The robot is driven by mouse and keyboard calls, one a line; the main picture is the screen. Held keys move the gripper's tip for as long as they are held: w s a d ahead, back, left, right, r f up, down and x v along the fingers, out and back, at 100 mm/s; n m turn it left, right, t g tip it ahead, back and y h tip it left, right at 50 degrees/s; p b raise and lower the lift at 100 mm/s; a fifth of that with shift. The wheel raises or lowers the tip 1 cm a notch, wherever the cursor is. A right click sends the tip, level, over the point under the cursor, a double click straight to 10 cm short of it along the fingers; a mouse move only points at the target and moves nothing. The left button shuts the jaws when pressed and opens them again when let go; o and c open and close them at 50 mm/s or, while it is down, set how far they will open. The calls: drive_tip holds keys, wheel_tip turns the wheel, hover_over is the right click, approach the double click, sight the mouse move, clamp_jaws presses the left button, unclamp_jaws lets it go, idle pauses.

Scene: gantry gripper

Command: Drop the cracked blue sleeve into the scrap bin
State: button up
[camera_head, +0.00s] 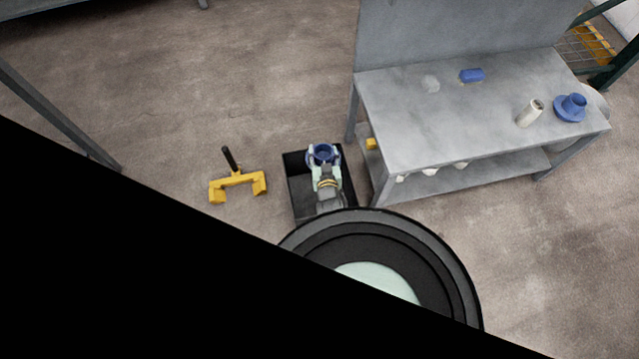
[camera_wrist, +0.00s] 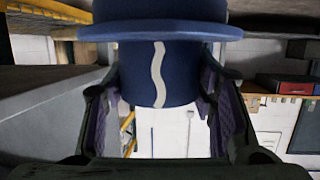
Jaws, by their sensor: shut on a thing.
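The blue sleeve (camera_head: 322,151) is round with a wide flange. In the wrist view the blue sleeve (camera_wrist: 180,75) fills the upper middle, and a pale wavy crack line runs down its side. My gripper (camera_head: 323,162) is shut on it; in the wrist view the fingers of my gripper (camera_wrist: 160,95) press on its left and right sides. The scrap bin (camera_head: 301,205) is a dark open box on the floor. From the head view, the sleeve appears over the back right part of the bin. Its height above the bin is hard to tell. My arm hides part of the bin.
A grey workbench (camera_head: 450,120) stands right of the bin. On it are another blue flanged sleeve (camera_head: 570,107), a pale cylinder (camera_head: 529,113), a blue block (camera_head: 472,75) and a grey lump (camera_head: 430,83). A yellow forked tool (camera_head: 238,181) lies on the floor left of the bin.

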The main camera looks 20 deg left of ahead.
drive_tip(key=shift+s+f+b, duration=0.1)
drive_tip(key=shift+f+b, duration=2.65)
drive_tip(key=shift+f, duration=0.2)
drive_tip(key=o, duration=1.4)
drive_tip(key=shift+r, duration=0.1)
wheel_tip(320, 180, up, 10)
drive_tip(key=shift+f, duration=0.1)
